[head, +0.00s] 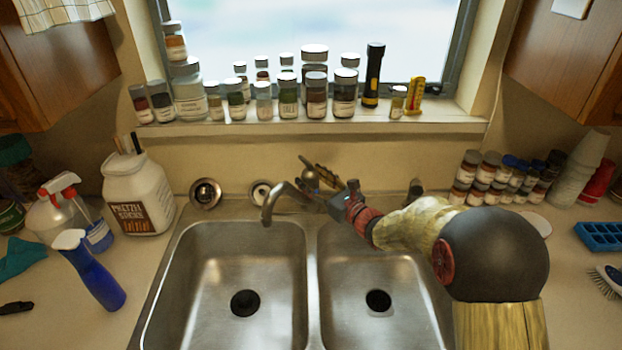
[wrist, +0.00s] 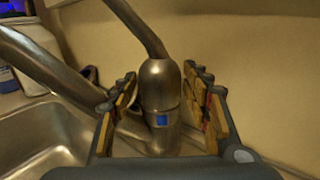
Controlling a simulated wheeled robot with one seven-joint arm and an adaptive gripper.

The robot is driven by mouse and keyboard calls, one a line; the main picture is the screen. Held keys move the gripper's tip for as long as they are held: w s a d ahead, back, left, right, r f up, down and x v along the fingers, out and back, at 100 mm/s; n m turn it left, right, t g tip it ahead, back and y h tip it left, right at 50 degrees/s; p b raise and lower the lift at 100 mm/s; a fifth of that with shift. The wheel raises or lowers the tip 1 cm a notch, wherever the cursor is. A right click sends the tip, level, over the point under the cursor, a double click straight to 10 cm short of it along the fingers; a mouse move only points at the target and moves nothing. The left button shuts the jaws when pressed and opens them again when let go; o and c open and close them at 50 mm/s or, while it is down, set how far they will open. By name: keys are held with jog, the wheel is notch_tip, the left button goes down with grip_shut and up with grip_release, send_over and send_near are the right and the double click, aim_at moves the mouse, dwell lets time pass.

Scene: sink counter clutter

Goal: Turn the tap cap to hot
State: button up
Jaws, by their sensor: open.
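The tap stands behind the sink in the head view, its spout (head: 272,203) reaching over the divider side of the left basin. The tap cap (wrist: 160,84) is a rounded metal dome in the wrist view, with a lever (wrist: 138,25) rising from its top toward the upper left. A blue mark (wrist: 162,120) shows on the metal body below the cap. My gripper (wrist: 167,92) is open, with one finger on each side of the cap; gaps show between the fingers and the metal. In the head view my gripper (head: 325,182) partly hides the tap body.
Two steel basins (head: 230,265) lie in front of the tap. Jars and a flashlight (head: 373,75) line the window sill (head: 240,127) above. A white jar (head: 137,190) and spray bottles (head: 90,270) stand left; small jars (head: 478,170) stand right.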

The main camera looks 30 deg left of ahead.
jog(key=v, duration=1.1)
jog(key=shift+d, duration=0.25)
jog(key=shift+o, duration=0.6)
